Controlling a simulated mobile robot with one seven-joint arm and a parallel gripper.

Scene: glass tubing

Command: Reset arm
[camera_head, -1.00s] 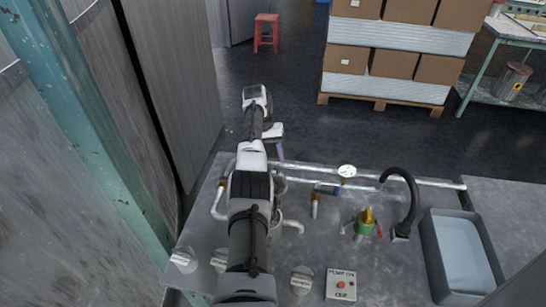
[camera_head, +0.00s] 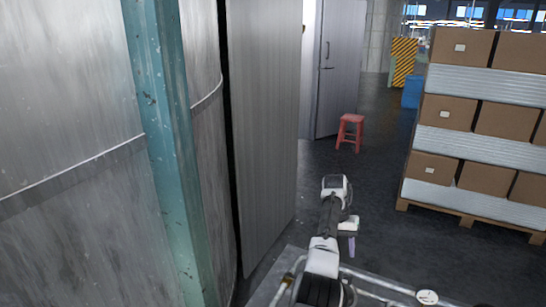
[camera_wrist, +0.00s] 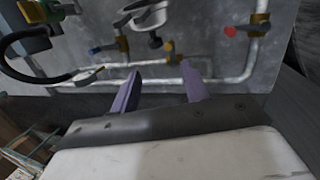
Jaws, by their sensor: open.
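My gripper (camera_wrist: 160,85) is open in the wrist view, with its two purple fingers apart and nothing between them. In the head view, a purple finger of my gripper (camera_head: 351,246) shows low at the end of my arm. The wrist view shows the glass tubing (camera_wrist: 220,78) beyond the fingers, running along a grey panel (camera_wrist: 190,20). I cannot tell the exact gap between fingers and pipes.
A round gauge (camera_head: 427,297) shows at the bottom of the head view. A pallet stack of boxes (camera_head: 450,110) stands at right and a red stool (camera_head: 350,131) behind. A teal post (camera_head: 165,130) and grey wall panel (camera_head: 265,130) stand at left. The floor between is clear.

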